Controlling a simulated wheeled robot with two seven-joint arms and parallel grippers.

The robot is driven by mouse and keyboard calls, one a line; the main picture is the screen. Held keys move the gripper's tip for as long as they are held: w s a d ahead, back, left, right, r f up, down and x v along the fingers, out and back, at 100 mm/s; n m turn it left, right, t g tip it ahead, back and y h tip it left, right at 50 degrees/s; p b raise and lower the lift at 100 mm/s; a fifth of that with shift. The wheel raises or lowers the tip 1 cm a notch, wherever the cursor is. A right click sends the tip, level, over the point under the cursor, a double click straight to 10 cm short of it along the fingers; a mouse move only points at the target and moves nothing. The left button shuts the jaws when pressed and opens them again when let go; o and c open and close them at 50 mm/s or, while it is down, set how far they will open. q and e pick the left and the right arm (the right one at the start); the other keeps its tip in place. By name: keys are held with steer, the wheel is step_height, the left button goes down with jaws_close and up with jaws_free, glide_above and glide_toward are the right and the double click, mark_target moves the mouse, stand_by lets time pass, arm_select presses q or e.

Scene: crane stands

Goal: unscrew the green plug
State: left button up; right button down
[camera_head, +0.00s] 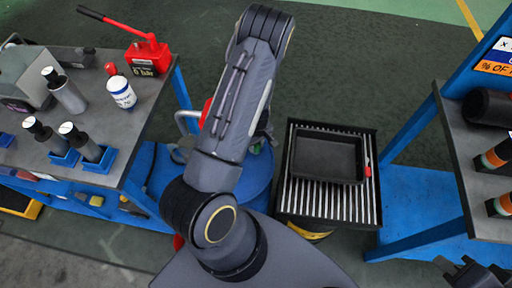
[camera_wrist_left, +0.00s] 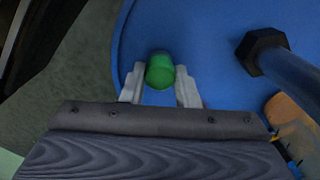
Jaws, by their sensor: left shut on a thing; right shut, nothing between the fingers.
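The green plug (camera_wrist_left: 160,71) shows in the left wrist view, on or just above a round blue surface (camera_wrist_left: 210,30). My left gripper (camera_wrist_left: 161,88) is shut on it, with one pale finger on each side. In the head view my left arm covers the plug and the left gripper. The blue drum (camera_head: 258,188) shows there only in part around my arm. My right gripper (camera_head: 474,272) is partly in view at the bottom right corner, shut and empty, away from the drum.
In the wrist view a dark hex nut with a blue pipe (camera_wrist_left: 290,68) rises right of the plug. In the head view a black tray (camera_head: 328,157) lies on a slatted stand right of the drum. A bench with a red jack (camera_head: 148,56) stands left, a blue-framed bench right.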

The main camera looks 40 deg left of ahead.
arm_select(q)
steer(key=n, duration=0.3)
steer(key=shift+n, duration=0.4)
steer(key=n+p, duration=0.1)
steer(key=n, duration=0.2)
steer(key=shift+r+n+p, duration=0.2)
steer(key=shift+n+p, duration=0.1)
steer(key=shift+p, duration=0.1)
steer(key=shift+f+n, duration=0.15)
steer(key=shift+n, duration=0.65)
